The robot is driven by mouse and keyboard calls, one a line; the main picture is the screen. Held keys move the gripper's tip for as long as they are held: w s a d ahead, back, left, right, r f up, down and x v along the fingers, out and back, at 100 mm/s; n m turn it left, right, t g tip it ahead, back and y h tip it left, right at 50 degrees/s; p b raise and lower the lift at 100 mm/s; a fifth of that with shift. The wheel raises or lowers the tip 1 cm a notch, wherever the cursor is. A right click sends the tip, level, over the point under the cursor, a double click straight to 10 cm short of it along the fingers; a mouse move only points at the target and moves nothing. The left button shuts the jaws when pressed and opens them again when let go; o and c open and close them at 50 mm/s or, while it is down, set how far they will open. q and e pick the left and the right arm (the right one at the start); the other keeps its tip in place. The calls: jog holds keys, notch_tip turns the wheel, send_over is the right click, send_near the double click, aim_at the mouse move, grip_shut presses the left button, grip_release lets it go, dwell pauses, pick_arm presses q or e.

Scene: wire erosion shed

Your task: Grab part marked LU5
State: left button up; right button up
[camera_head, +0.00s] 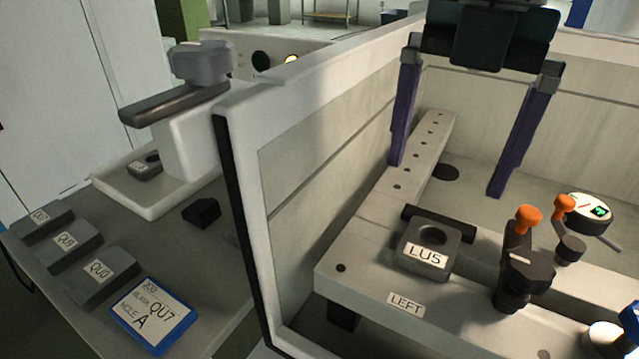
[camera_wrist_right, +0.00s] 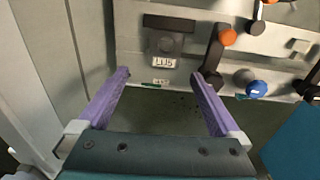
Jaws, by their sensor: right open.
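The part marked LU5 (camera_head: 431,247) is a dark grey block with a round hole and a white label. It sits on a light fixture ledge above a label reading LEFT (camera_head: 405,304). In the right wrist view the LU5 part (camera_wrist_right: 166,45) is ahead of the fingertips, near the top middle. My right gripper (camera_head: 448,180) is open and empty, with two purple fingers pointing down, above and behind the part in the head view. The fingers also show wide apart in the right wrist view (camera_wrist_right: 160,76). My left gripper is not seen.
A clamp with an orange knob (camera_head: 527,220) stands just right of LU5, with a dial gauge (camera_head: 588,207) beyond. A tank wall (camera_head: 300,190) rises at left.

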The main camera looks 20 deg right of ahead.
send_over(433, 232)
jog(key=s+a, duration=0.2)
notch_tip(433, 232, down, 4)
notch_tip(433, 232, down, 6)
jog(key=shift+r+p, duration=0.1)
jog(key=shift+p, duration=0.7)
grip_shut()
